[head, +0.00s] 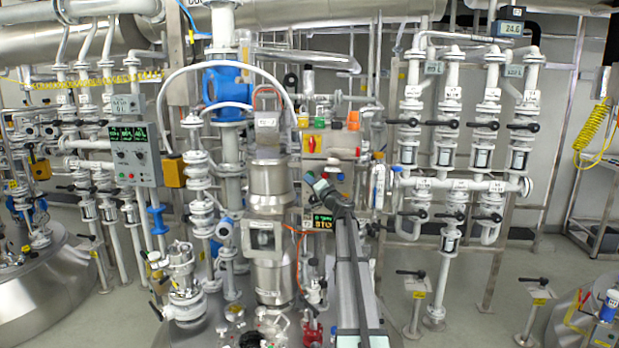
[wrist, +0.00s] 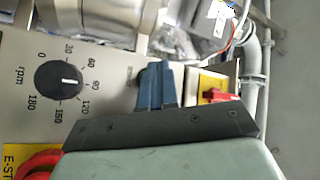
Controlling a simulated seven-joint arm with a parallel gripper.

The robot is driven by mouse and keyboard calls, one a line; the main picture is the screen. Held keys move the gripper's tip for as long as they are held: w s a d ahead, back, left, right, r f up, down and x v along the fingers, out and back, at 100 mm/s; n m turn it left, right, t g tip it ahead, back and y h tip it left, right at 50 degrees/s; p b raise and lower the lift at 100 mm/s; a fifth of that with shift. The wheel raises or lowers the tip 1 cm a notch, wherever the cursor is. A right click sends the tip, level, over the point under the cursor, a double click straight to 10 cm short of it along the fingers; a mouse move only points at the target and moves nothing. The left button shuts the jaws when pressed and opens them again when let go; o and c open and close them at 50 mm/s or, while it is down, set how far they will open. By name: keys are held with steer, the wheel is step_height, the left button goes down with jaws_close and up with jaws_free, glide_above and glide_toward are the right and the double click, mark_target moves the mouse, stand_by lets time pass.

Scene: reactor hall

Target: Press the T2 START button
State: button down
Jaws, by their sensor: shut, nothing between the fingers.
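No button lettered T2 START can be read in either view. A steel panel (wrist: 25,110) fills the left of the wrist view, with a black rpm dial (wrist: 59,80) and a red emergency-stop button (wrist: 38,164) at the lower left, partly cut off. My gripper (wrist: 157,68) is shut and empty, its blue-grey fingers pointing at the panel's right part and hiding what lies behind them. In the head view my gripper (head: 311,178) is in front of the central equipment, just above a small green-lit display (head: 322,218). I cannot tell whether the fingertips touch anything.
A red switch on a yellow plate (wrist: 215,95) is close right of the fingers in the wrist view. A grey control box (head: 136,153) hangs at the left in the head view. A steel column (head: 270,185) stands left of my gripper; valved pipes (head: 450,130) fill the right.

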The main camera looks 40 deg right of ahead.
steer(key=shift+w+d, duration=0.15)
stand_by(0.5)
steer(key=shift+w+d, duration=0.15)
